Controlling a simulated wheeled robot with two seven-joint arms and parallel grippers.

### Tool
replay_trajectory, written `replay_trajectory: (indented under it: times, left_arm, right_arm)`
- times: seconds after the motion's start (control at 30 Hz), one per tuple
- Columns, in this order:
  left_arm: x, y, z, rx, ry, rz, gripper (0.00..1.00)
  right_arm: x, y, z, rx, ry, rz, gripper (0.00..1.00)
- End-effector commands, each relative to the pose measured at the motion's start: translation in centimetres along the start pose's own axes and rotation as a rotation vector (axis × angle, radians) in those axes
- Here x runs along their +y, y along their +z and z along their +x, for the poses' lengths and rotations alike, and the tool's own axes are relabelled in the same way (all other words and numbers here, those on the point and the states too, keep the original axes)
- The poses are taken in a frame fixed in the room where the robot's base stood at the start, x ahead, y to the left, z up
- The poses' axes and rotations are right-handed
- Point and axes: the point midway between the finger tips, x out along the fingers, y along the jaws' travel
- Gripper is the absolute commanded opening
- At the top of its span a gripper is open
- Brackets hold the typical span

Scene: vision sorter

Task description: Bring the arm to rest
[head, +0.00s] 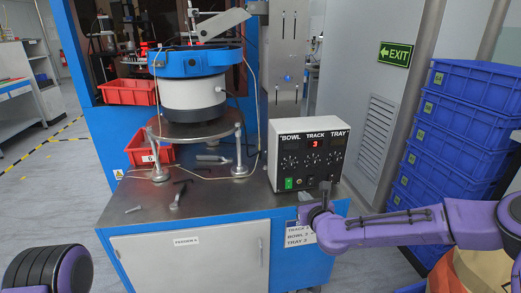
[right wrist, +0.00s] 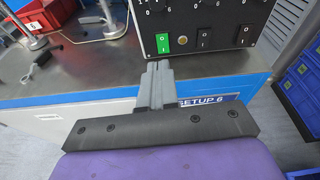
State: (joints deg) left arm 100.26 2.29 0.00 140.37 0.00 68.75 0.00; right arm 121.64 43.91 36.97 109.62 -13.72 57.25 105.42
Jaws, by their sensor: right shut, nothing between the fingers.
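My right arm (head: 390,227) reaches in from the right in the head view, with its purple links bent in front of the bench. My right gripper (head: 325,187) is at the bench's front edge, just below the control box (head: 308,154). In the right wrist view the gripper's grey fingers (right wrist: 157,82) are together with nothing between them.
A bowl feeder (head: 195,85) stands on the metal bench (head: 230,200), with loose tools and a bolt (head: 134,209) nearby. Red bins (head: 128,92) sit behind. Stacked blue crates (head: 450,125) rise at the right, close to my right arm. Floor is clear at the left.

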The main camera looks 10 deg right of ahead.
Motion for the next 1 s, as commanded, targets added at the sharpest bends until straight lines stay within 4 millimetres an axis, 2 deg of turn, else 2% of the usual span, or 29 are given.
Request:
replay_trajectory:
  times: [0.07,0.13,0.17,0.27,0.3,0.37,0.4,0.43,0.47,0.5,0.57,0.6,0.7,0.8,0.9,1.0]
  left_arm:
    - [0.0,0.0,0.0,0.0,0.0,0.0,0.43]
    - [0.0,0.0,0.0,0.0,0.0,0.0,0.43]
    - [0.0,0.0,0.0,0.0,0.0,0.0,0.43]
    - [0.0,-0.2,-0.4,0.0,0.0,0.0,0.43]
    - [-0.1,-0.3,-0.6,0.0,0.0,0.0,0.43]
    - [-0.1,-0.4,-1.0,0.0,0.0,0.0,0.43]
    - [-0.1,-0.5,-1.2,0.0,0.0,0.0,0.43]
    - [-0.1,-0.6,-1.4,0.0,0.0,0.0,0.43]
    - [-0.1,-0.7,-1.6,0.0,0.0,0.0,0.43]
    - [-0.2,-0.8,-1.8,0.0,0.0,0.0,0.43]
    - [-0.2,-0.9,-2.2,0.0,0.0,0.0,0.43]
    - [-0.2,-1.0,-2.5,0.0,0.0,0.0,0.43]
    - [-0.3,-1.3,-3.1,0.0,0.0,0.0,0.43]
    - [-0.3,-1.5,-3.5,0.0,0.0,0.0,0.43]
    - [-0.3,-1.6,-3.9,0.0,0.0,0.0,0.43]
    - [-0.3,-1.6,-3.8,0.0,0.0,0.0,0.43]
  right_arm:
    - [-0.2,0.0,0.0,0.002,-0.01,-0.134,0.0]
    - [0.1,-1.3,-0.6,0.032,-0.01,-0.346,0.0]
    - [0.4,-2.6,-1.2,0.062,0.0,-0.462,0.0]
    - [2.8,-9.9,-4.5,0.204,0.111,-0.931,0.0]
    - [3.5,-13.1,-6.2,0.261,0.177,-1.106,0.0]
    - [4.0,-17.7,-9.3,0.338,0.288,-1.346,0.0]
    - [4.1,-20.6,-11.6,0.385,0.372,-1.496,0.0]
    - [4.0,-22.7,-13.5,0.417,0.439,-1.605,0.0]
    - [3.7,-24.6,-15.4,0.449,0.509,-1.708,0.0]
    - [3.2,-27.0,-18.2,0.489,0.61,-1.838,0.0]
    - [1.9,-29.9,-22.6,0.544,0.766,-2.011,0.0]
    - [0.9,-31.4,-25.4,0.574,0.867,-2.106,0.0]
    - [-1.8,-33.7,-31.3,0.651,1.07,-2.25,0.0]
    - [-3.7,-34.6,-35.1,0.7,1.196,-2.314,0.0]
    - [-4.3,-35.1,-36.6,0.7,1.261,-2.352,0.0]
    - [-4.2,-35.5,-36.8,0.701,1.269,-2.344,0.0]
